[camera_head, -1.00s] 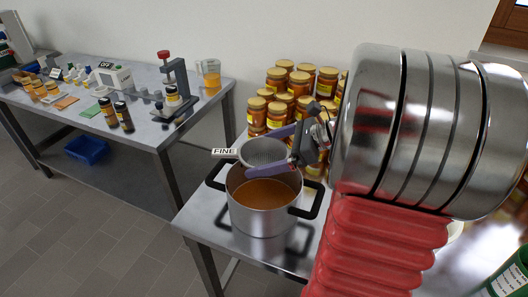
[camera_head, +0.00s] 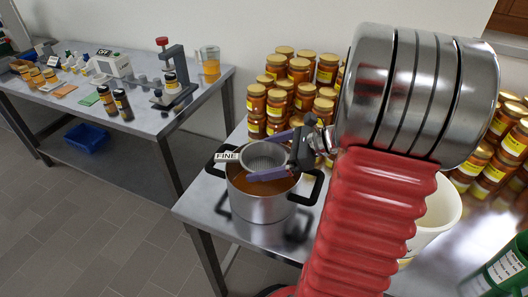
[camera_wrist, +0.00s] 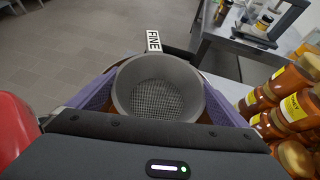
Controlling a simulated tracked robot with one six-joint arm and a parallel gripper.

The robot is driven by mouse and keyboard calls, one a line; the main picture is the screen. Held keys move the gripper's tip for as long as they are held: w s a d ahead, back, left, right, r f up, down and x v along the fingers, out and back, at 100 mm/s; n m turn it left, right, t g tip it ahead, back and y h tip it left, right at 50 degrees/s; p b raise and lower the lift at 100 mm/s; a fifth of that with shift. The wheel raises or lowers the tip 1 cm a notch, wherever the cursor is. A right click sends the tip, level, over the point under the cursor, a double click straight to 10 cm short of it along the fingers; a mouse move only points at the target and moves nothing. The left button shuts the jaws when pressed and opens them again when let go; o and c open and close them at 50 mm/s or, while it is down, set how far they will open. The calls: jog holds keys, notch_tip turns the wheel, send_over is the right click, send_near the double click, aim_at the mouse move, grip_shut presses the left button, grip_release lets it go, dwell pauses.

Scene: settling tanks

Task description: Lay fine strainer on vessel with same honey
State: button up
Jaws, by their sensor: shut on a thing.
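The fine strainer (camera_head: 264,156) is a grey mesh bowl with a white tag reading FINE on its handle. It also fills the middle of the wrist view (camera_wrist: 158,92). My gripper (camera_head: 268,154) is shut on it, with a purple finger on either side of its rim. The vessel (camera_head: 258,208) is a steel pot with black side handles and amber honey in it. The strainer is over the pot's opening, at about rim height in the head view. I cannot tell whether it touches the rim.
Many honey jars (camera_head: 300,72) stand stacked behind the pot. A white bucket (camera_head: 440,212) is at the right, partly behind my arm. A green container (camera_head: 500,272) is at the lower right. The left table (camera_head: 150,128) holds jars, bottles and a press.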

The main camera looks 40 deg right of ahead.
jog(key=shift+f, duration=1)
jog(key=o, duration=0.7)
jog(key=v, duration=1.3)
jog(key=shift+s+d+r, duration=0.1)
jog(key=shift+s+d, duration=0.15)
jog(key=shift+s, duration=0.05)
jog(key=shift+a, duration=0.1)
